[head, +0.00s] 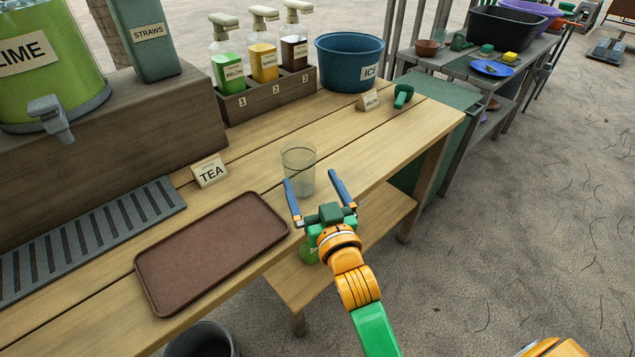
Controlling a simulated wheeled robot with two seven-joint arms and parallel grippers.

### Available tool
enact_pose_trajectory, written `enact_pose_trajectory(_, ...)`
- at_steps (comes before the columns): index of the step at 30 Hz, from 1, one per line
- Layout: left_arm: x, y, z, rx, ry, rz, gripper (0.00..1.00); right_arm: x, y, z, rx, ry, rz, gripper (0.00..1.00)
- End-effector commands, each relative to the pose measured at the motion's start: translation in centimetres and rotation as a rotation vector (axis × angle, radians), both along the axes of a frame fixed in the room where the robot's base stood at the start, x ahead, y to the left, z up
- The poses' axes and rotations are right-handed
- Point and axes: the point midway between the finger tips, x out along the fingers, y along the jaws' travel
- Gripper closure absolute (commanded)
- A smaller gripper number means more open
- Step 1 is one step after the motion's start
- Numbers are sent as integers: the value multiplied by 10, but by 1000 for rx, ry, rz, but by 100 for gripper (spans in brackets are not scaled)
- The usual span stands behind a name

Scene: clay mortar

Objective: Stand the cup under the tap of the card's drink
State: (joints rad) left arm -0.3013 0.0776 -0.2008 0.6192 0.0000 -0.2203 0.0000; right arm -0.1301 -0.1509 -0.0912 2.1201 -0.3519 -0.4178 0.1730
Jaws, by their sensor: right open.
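A clear cup (299,160) stands upright on the wooden table near its front edge. My right gripper (310,178) is open, its two blue fingers on either side of the cup's near side in the picture; I cannot tell if they touch it. A card (209,171) reading TEA stands left of the cup. A green dispenser (45,65) labelled LIME stands on a raised wooden block at the upper left, its grey tap (50,117) over the block's front. No other drink tap shows. My left gripper is not in view.
A brown tray (212,252) lies left of the gripper, beside a grey slatted drip grate (90,240). Bare table lies right of the cup.

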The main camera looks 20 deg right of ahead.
Motion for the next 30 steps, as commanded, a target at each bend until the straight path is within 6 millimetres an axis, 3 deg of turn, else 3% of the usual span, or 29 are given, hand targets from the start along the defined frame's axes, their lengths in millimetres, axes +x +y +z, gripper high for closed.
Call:
enact_pose_trajectory(3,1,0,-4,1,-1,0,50,8,11,-3,-12,14,33,0)
enact_pose_trajectory(13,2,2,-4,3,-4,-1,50,66,4,5,-14,14,32,0)
enact_pose_trajectory(21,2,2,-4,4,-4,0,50,73,4,5,-12,15,31,0)
enact_pose_trajectory(23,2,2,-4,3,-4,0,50,73,4,5,-12,15,31,14)
enact_pose_trajectory(30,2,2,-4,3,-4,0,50,73,4,5,-13,15,31,78)
